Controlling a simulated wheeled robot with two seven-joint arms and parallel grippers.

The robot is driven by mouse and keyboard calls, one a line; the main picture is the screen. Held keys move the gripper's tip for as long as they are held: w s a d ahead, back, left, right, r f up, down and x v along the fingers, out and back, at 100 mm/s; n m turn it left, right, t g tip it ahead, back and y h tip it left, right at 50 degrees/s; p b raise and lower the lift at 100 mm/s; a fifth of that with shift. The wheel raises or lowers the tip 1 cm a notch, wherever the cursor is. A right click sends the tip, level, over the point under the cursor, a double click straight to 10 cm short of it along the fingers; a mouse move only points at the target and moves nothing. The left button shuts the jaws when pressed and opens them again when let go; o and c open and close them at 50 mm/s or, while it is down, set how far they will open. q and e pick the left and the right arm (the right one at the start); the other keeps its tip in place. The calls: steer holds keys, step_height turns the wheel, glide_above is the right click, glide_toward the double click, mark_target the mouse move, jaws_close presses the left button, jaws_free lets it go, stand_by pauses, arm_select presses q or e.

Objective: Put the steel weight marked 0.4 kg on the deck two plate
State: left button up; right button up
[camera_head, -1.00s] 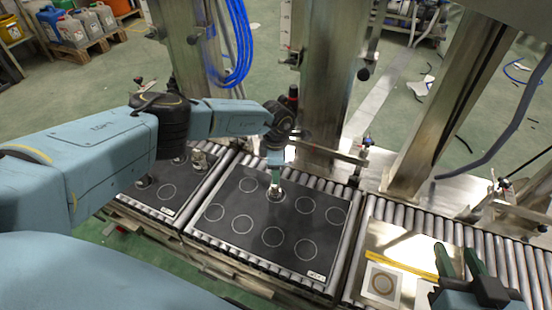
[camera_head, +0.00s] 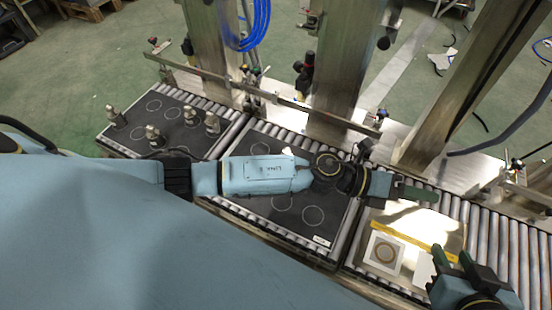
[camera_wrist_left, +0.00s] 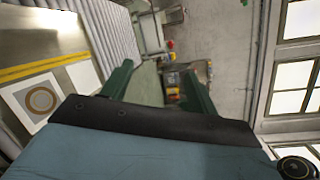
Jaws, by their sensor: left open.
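Several steel weights stand on the left black plate (camera_head: 135,146): one at its left side (camera_head: 115,117), one nearer the middle (camera_head: 153,135), one on the right (camera_head: 212,122). Their markings are too small to read. The middle black plate (camera_head: 340,222) has ringed spots and a white label; my left forearm covers much of it, so whether a weight stands there is hidden. My left gripper (camera_head: 412,192) is open and empty, right of this plate and above the rollers; its spread fingers show in the left wrist view (camera_wrist_left: 157,88). My right gripper (camera_head: 456,262) is open and empty at lower right.
A shiny plate (camera_head: 410,225) with yellow tape and a ringed white square (camera_head: 384,253) lies on the right rollers. A metal rail (camera_head: 230,92) and upright posts (camera_head: 345,70) stand behind the plates. Bare rollers (camera_head: 505,237) extend right.

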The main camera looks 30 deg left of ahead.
arm_select(q)
steer(key=w+a+r+n+t+y, duration=0.1)
steer(key=a+r+n+t+y, duration=0.7)
steer(key=n, duration=1.1)
steer(key=s+a+f+n+g+y, duration=0.1)
steer(key=s+a+f+n+y, duration=0.1)
steer(key=s+a+n, duration=0.4)
steer(key=s+a+f+n+g+y, duration=0.1)
steer(key=s+a+f+n+y, duration=0.2)
steer(key=s+a+n, duration=0.3)
steer(key=a+n, duration=0.4)
steer(key=a, duration=0.2)
steer(key=shift+a+f+y, duration=0.15)
steer(key=shift+a+y, duration=0.1)
steer(key=shift+y, duration=0.05)
